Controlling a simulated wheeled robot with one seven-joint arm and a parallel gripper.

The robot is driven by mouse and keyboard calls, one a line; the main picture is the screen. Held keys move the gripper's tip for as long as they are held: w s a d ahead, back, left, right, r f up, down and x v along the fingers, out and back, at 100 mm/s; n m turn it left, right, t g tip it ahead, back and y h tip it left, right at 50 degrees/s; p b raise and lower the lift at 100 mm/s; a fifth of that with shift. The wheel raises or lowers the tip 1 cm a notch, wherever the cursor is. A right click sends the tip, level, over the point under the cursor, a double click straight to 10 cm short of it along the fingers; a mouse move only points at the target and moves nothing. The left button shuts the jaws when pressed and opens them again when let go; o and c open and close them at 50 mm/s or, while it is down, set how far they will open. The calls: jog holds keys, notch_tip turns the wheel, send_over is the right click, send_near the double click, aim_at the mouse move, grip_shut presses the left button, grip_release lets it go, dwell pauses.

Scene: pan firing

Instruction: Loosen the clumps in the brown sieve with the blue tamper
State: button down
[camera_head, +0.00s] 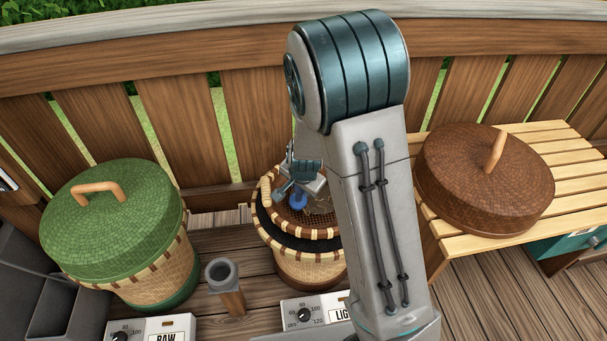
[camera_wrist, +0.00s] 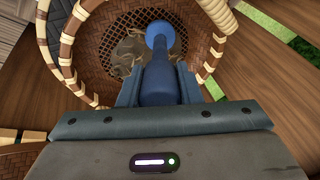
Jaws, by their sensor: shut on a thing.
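The brown sieve (camera_head: 268,218) is a woven basket with a cream-and-brown bound rim, set in the top of a round basket at the centre of the head view. In the wrist view its mesh floor (camera_wrist: 97,45) shows grey-brown clumps (camera_wrist: 127,52) lying on it. My gripper (camera_head: 297,188) is inside the sieve's opening, shut on the blue tamper (camera_wrist: 160,82). The tamper's round head (camera_wrist: 160,36) points into the sieve beside the clumps; I cannot tell whether it touches them. My arm hides the sieve's right side in the head view.
A green-lidded basket (camera_head: 118,215) stands at left. A brown lid (camera_head: 470,185) with a wooden handle lies on a slatted bench (camera_head: 560,165) at right. A grey-topped holder (camera_head: 222,272) stands between the baskets. Dial boxes (camera_head: 312,311) sit in front. A wooden fence (camera_head: 180,115) closes the back.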

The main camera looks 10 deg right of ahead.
jog(key=w+d+b, duration=0.5)
jog(key=w+d, duration=0.2)
jog(key=d, duration=0.3)
jog(key=s+a+p, duration=0.1)
jog(key=s+a, duration=0.2)
jog(key=s, duration=0.8)
notch_tip(320, 180, up, 10)
jog(key=p, duration=0.9)
jog(key=shift+s, duration=0.2)
